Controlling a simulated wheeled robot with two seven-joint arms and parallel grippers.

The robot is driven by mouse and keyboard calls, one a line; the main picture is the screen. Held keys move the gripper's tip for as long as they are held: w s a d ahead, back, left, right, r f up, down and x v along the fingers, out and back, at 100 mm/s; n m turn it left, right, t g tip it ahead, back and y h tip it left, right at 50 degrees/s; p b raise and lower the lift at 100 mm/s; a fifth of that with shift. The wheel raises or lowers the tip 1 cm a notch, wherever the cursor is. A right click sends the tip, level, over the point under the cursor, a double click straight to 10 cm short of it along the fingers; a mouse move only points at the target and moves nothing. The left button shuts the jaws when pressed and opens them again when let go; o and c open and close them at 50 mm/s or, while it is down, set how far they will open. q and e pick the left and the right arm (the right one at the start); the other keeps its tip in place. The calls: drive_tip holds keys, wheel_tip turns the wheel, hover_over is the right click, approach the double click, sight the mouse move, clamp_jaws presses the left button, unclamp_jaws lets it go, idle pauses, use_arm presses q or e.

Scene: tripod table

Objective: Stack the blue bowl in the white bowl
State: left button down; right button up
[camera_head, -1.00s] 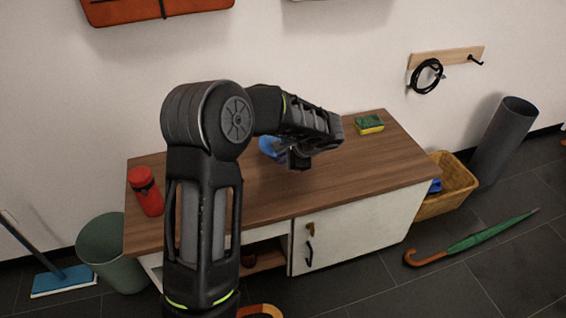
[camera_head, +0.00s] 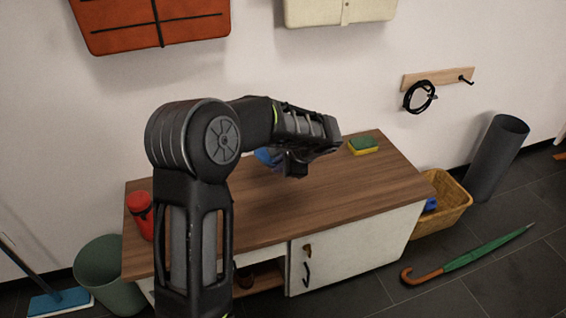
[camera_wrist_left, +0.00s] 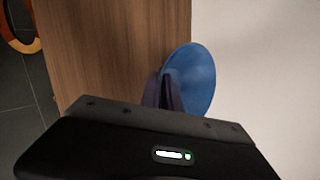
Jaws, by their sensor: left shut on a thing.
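The blue bowl (camera_head: 268,157) shows at the back of the wooden table (camera_head: 320,195), partly hidden behind my left gripper and arm. My left gripper (camera_head: 283,164) is shut on the bowl. In the left wrist view the fingers (camera_wrist_left: 166,92) pinch the near side of the blue bowl (camera_wrist_left: 196,78), which is tilted with its round face showing. The bowl appears held above the tabletop near its wall-side edge. I see no white bowl in either view; my arm hides part of the table. My right gripper is out of view.
A red bottle (camera_head: 141,213) stands at the table's left end, and a green-and-yellow sponge (camera_head: 363,146) lies at the back right. A wicker basket (camera_head: 450,208) and umbrella (camera_head: 470,254) are on the floor at right.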

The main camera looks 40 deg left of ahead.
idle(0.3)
